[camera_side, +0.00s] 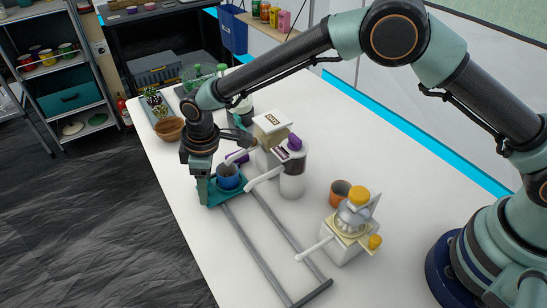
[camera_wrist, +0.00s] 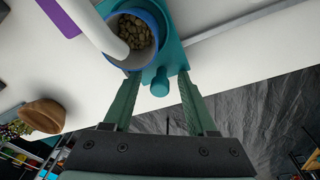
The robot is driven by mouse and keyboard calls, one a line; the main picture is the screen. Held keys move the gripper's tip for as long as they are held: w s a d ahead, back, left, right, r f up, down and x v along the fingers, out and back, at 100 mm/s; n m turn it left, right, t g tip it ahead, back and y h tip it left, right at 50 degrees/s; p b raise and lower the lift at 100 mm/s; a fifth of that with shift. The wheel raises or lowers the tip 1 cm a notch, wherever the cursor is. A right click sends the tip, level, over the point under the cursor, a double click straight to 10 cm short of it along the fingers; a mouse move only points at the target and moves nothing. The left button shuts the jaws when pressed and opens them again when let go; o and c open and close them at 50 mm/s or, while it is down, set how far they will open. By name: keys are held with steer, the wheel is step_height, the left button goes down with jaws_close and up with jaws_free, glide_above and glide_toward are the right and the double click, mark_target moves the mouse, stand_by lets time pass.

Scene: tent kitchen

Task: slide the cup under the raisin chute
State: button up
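The blue cup (camera_side: 229,177) stands upright on a teal sled (camera_side: 213,195) at the far end of a two-rail grey track. It also shows in the wrist view (camera_wrist: 109,55), with brownish chunks inside. A white chute (camera_wrist: 98,28) reaches over its rim; in the side view it comes from the beige-lidded dispenser (camera_side: 270,125). The chute (camera_side: 264,178) of the purple-topped dispenser (camera_side: 292,178) ends just nearer along the track. Its label is too small to read. My gripper (camera_wrist: 157,90) is open, its fingers either side of the sled's teal knob (camera_wrist: 160,83), with gaps showing.
A yellow-knobbed dispenser (camera_side: 347,240) with a third chute stands nearer me beside the track. An orange-brown cup (camera_side: 339,193) is behind it. A wooden bowl (camera_side: 169,129) sits at the table's far left. The rails (camera_side: 245,240) toward the near end are clear.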

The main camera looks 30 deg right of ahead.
jaws_close()
steer(key=shift+s, duration=4.25)
steer(key=shift+o, duration=0.3)
jaws_free()
step_height(320, 180, up, 7)
